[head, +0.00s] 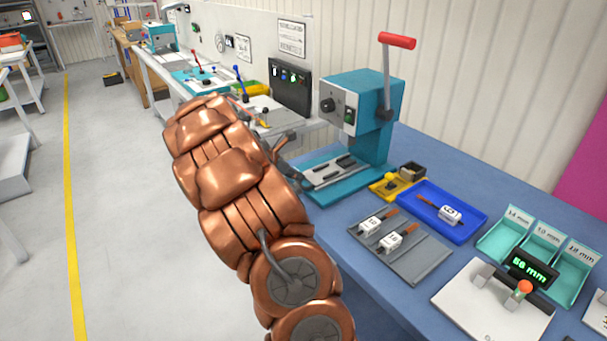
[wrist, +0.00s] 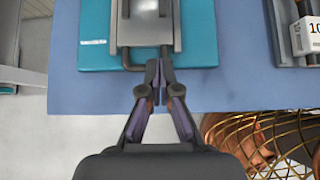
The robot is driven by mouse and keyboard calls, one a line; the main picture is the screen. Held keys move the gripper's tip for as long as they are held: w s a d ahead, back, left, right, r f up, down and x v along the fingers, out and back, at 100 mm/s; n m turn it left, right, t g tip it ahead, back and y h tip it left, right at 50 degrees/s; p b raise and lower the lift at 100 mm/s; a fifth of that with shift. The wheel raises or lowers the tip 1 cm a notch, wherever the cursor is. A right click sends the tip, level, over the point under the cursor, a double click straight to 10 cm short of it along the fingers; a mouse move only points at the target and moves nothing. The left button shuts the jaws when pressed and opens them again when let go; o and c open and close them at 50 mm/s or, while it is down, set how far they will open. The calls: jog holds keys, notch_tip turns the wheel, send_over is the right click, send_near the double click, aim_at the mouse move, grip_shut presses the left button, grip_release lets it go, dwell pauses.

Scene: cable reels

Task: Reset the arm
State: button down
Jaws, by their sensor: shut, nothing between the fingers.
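My copper-coloured arm reaches up the middle of the head view. My gripper (head: 280,150) is partly hidden behind the arm there, close to the front left of the teal press (head: 367,105). In the wrist view my gripper (wrist: 160,82) points at the front edge of the press's teal base (wrist: 95,45). Its two fingers are together with nothing between them. The fingertips overlap the base's edge in the picture; I cannot tell whether they touch it.
A grey tray (head: 412,262) holds two labelled tools. A blue tray (head: 470,226) holds another. Teal bins (head: 507,236) and a gauge reading 56 mm (head: 531,268) stand right. Gold wire mesh (wrist: 262,135) shows beside my arm. Floor (head: 120,190) at left is clear.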

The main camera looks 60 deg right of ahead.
jog(key=p+v, duration=0.1)
jog(key=v, duration=0.3)
jog(key=shift+w+a+r, duration=0.1)
jog(key=shift+a+r, duration=0.1)
jog(key=s+a+r+m+y, duration=0.1)
jog(key=s+a+r+m, duration=0.15)
jog(key=a, duration=0.55)
jog(key=s+a+r+m+t+y, duration=0.1)
jog(key=s+a+m+y, duration=0.1)
jog(key=s+a+m, duration=0.35)
jog(key=s+a+r+m+y, duration=0.1)
jog(key=a, duration=0.8)
jog(key=s+a+m+y, duration=0.2)
jog(key=s+a, duration=0.5)
jog(key=a, duration=0.3)
jog(key=s+a+f+m+y, duration=0.1)
jog(key=s+a+m+y, duration=0.1)
jog(key=s+a, duration=0.5)
jog(key=a+m, duration=0.1)
jog(key=a, duration=0.3)
jog(key=shift+s+a+y, duration=0.25)
jog(key=shift+s+y, duration=0.15)
jog(key=shift+d+f, duration=0.1)
jog(key=shift+d, duration=0.05)
